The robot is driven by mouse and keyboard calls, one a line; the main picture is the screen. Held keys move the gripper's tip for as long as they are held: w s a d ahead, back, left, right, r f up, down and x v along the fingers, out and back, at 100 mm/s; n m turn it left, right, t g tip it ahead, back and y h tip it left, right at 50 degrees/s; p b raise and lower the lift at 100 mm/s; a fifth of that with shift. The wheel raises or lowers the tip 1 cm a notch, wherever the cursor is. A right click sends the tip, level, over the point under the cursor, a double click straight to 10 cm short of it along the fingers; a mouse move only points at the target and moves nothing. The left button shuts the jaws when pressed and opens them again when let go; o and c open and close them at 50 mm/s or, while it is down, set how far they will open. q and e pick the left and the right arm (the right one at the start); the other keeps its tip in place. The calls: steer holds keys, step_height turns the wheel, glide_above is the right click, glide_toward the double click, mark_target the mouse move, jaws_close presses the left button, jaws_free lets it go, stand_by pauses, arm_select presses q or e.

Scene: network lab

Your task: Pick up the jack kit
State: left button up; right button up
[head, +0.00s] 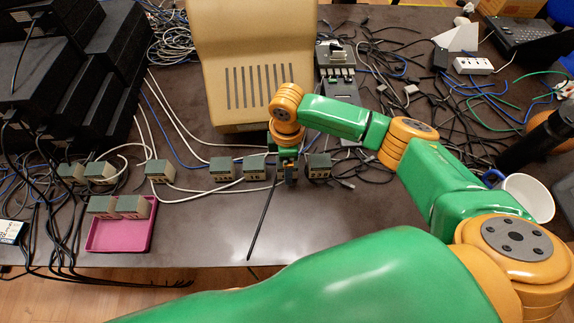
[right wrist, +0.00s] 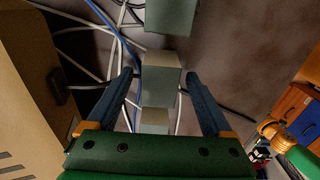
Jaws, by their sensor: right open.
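Several small grey-green jack kit boxes stand in a loose row on the dark table, among them one at the middle left (head: 221,168), one just left of my gripper (head: 254,167) and one just right (head: 318,166). Two more boxes (head: 131,206) sit in a pink tray (head: 121,236). My right gripper (head: 290,180) points down at the row. In the right wrist view it is open (right wrist: 158,76), with a box (right wrist: 158,80) between or below its fingers; contact cannot be told. Other boxes show beyond (right wrist: 170,14) and nearer the palm (right wrist: 155,122). My left gripper is out of view.
A beige slotted case (head: 255,60) stands right behind the row. Black stacked units (head: 100,70) are at the left. Tangled cables and a white mug (head: 528,198) lie to the right. Thin cables run among the boxes. The table front is mostly clear.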

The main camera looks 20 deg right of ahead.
jaws_close()
